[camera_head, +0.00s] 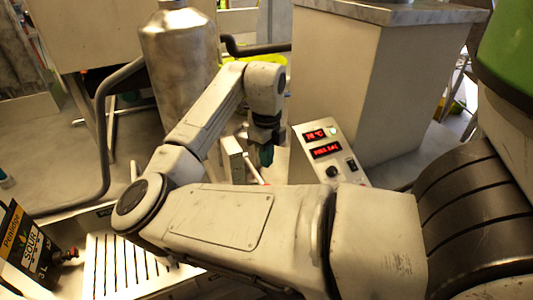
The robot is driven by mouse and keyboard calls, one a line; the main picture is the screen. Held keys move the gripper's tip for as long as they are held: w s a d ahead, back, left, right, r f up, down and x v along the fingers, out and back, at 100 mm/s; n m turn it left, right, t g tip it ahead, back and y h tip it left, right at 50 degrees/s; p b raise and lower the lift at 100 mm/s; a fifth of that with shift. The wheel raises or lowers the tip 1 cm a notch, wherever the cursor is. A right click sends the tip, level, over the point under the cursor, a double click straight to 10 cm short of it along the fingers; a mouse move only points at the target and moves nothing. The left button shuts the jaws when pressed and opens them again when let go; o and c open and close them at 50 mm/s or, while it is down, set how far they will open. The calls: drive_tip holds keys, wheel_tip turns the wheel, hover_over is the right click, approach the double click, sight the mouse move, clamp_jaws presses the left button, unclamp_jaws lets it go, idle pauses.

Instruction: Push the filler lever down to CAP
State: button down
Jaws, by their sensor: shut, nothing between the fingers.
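My gripper (266,155) is at the end of my arm in the middle of the head view, pointing down. Its dark fingers are small in view and shut, with nothing held. A pale rod (252,169), which looks like the filler lever, slants just left of and below the fingertips. I cannot tell whether the fingers touch it. A light upright block (232,158) stands to the left of the rod. My forearm hides what lies below them, and no CAP marking is readable.
A control panel (328,152) with red displays and a knob stands to the right of my gripper. A steel cylinder (180,60) stands behind my arm. A beige cabinet (340,80) stands behind the panel.

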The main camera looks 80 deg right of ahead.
sight(266, 185)
drive_tip(key=shift+f+b, duration=4.3)
drive_tip(key=shift+f, duration=0.9)
drive_tip(key=shift+w+d+f+b, duration=0.15)
drive_tip(key=shift+f+b, duration=0.25)
drive_tip(key=shift+f, duration=0.3)
drive_tip(key=shift+w+d+f+b, duration=0.15)
drive_tip(key=shift+f+b, duration=0.3)
drive_tip(key=shift+f, duration=0.25)
drive_tip(key=shift+w+d+f+b, duration=0.15)
drive_tip(key=shift+f+b, duration=0.25)
drive_tip(key=shift+f, duration=0.3)
drive_tip(key=shift+s, duration=0.1)
drive_tip(key=shift+r, duration=0.2)
wheel_tip(266, 185, up, 10)
drive_tip(key=p, duration=0.8)
drive_tip(key=shift+f, duration=0.15)
